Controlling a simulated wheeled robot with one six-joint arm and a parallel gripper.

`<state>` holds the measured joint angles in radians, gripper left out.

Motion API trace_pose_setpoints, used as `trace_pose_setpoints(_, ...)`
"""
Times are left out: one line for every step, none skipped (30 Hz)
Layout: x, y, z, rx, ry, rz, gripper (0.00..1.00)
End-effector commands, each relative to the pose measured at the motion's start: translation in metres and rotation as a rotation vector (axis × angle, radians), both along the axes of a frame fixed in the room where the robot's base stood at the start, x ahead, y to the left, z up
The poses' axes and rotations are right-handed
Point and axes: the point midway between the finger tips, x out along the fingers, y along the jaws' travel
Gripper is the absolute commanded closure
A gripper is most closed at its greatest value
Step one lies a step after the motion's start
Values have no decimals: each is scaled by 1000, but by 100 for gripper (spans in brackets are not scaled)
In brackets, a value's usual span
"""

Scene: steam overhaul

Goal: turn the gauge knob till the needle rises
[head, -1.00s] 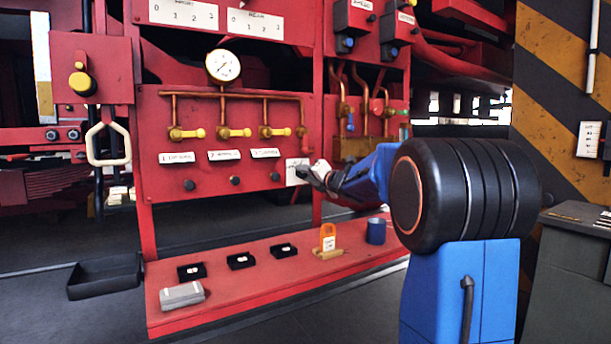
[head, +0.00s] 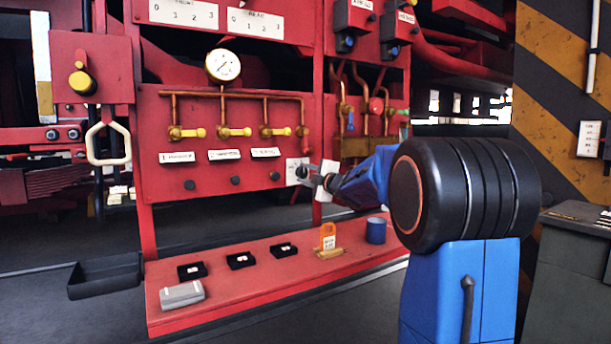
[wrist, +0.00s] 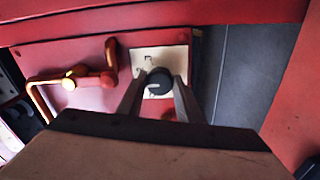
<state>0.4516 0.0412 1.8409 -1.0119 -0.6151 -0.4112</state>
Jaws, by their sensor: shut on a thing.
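The gauge knob (wrist: 158,81) is a round black knob on a white plate (wrist: 158,58), at the right end of the red panel. In the wrist view my gripper (wrist: 159,88) has its two fingers on either side of the knob, shut on it. In the head view my gripper (head: 310,176) reaches the same plate (head: 292,172) from the right, and its fingers partly hide the knob. The round white gauge (head: 223,66) stands above the copper pipe. Its thin needle is too small to read surely.
Several yellow-handled valves (head: 228,132) sit on the copper pipes left of my gripper. A red shelf (head: 225,305) below holds small black boxes, a grey box, an orange padlock (head: 327,237) and a blue cup (head: 376,230). A black tray (head: 105,277) lies at the left.

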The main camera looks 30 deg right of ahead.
Motion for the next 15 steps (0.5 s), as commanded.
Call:
trace_pose_setpoints(0, -1, -1, 44, 3, -1, 90)
trace_pose_setpoints(0, 0, -1, 72, 4, -1, 90)
trace_pose_setpoints(0, -1, -1, 110, 6, -2, 90)
trace_pose_setpoints(0, 0, -2, 139, 7, -2, 90)
trace_pose_setpoints(0, 0, -2, 168, 7, -2, 90)
trace_pose_setpoints(0, 0, -2, 206, 8, -2, 90)
trace_pose_setpoints(0, 0, -2, 235, 9, -2, 90)
trace_pose_setpoints(0, 0, -2, 263, 10, -2, 90)
trace_pose_setpoints(0, 0, -2, 301, 12, -1, 90)
trace_pose_setpoints(0, 0, -2, 328, 13, -1, 90)
trace_pose_setpoints(0, 0, -2, 357, 14, -1, 90)
trace_pose_setpoints(0, 0, -2, 395, 15, -1, 90)
trace_pose_setpoints(0, 0, -2, 423, 16, -1, 90)
trace_pose_setpoints(0, 0, -2, 452, 17, -2, 90)
trace_pose_setpoints(0, 0, -2, 490, 18, -2, 90)
